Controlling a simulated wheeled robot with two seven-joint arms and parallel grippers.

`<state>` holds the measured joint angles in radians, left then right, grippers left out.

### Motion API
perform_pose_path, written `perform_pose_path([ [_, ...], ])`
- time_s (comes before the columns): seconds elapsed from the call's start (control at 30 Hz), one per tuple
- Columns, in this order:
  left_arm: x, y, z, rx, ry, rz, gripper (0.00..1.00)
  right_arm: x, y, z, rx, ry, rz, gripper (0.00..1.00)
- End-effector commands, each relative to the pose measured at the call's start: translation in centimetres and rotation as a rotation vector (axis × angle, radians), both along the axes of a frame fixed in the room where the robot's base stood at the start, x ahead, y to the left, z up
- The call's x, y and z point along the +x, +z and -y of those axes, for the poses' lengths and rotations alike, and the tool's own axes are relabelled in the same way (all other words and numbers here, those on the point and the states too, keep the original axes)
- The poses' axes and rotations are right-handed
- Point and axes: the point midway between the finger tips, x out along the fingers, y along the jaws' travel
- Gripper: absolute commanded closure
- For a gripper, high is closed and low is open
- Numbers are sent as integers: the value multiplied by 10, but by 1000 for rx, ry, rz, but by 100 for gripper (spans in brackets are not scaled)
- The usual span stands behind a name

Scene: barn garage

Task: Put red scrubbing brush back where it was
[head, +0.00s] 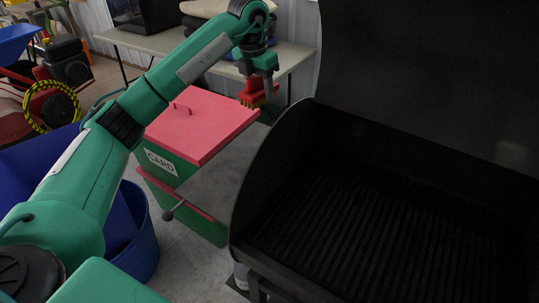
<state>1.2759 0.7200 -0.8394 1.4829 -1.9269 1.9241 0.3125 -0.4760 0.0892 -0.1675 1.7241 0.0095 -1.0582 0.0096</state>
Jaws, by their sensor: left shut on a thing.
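The red scrubbing brush (251,88) is in the upper middle of the head view, red on top with a darker, yellowish underside. My left gripper (264,72) points down and is shut on it. The brush hangs just beyond the right rear part of a red box lid, near the left edge of the black grill. Gripper and arm hide part of the brush, and I cannot tell whether it touches anything below. My right gripper is not in view.
A black grill (350,215) with a raised lid fills the right side. A green box with a red lid (197,122), labelled CARD, stands left of it. A table (150,42) is behind. A blue bin (142,245) stands at lower left.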

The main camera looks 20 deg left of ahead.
Motion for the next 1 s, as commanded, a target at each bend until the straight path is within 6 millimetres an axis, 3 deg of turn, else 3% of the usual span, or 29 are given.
perform_pose_path([
  [0.17,5,5,-5,0,110,1,75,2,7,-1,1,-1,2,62],
  [0.27,5,-3,-6,0,130,-3,75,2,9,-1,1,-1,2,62],
  [0.7,4,-114,-6,0,129,-4,75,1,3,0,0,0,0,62],
  [0.83,4,-138,-6,0,130,-3,75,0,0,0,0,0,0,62],
  [1.0,5,-151,-6,0,129,0,75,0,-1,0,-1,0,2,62],
])
